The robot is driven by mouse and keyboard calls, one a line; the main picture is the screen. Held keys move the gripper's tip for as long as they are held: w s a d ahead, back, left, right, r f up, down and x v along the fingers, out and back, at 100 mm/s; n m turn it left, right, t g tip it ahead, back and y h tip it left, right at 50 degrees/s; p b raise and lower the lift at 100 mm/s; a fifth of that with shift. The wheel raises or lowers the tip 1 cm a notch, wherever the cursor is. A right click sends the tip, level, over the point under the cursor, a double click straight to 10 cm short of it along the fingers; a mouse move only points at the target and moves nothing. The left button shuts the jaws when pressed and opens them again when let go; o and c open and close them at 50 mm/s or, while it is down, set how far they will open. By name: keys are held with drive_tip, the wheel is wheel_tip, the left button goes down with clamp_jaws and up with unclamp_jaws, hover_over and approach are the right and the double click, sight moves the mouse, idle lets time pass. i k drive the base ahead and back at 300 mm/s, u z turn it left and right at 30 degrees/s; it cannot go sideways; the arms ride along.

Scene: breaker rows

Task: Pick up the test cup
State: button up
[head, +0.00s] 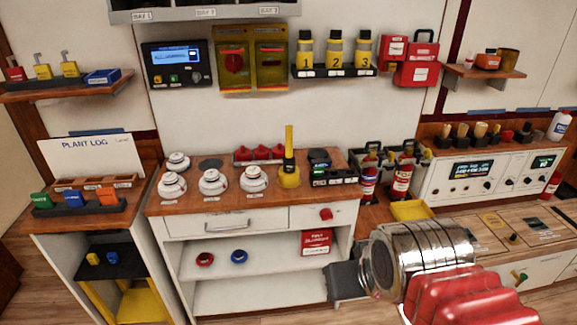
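I cannot tell for sure which thing is the test cup; none carries a readable label with that name. A brown cup-like container (508,58) stands on the small right wall shelf. A yellow holder (289,177) with an upright yellow handle stands on the middle counter. Several white round pieces, one of them at the front left (171,186), sit on the same counter. My arm shows at lower right as a silver cylinder and red ribbed cover.
The middle counter (190,203) has open shelves below with a red and a blue ring. Red pieces and a dark rack stand at its back. A yellow tray (411,210) lies to its right. The control console (485,180) and a white bottle (560,125) are further right.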

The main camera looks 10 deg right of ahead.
sight(288, 174)
drive_tip(key=k, duration=0.65)
drive_tip(key=u, duration=0.6)
drive_tip(key=i, duration=2.1)
drive_tip(key=z, duration=0.05)
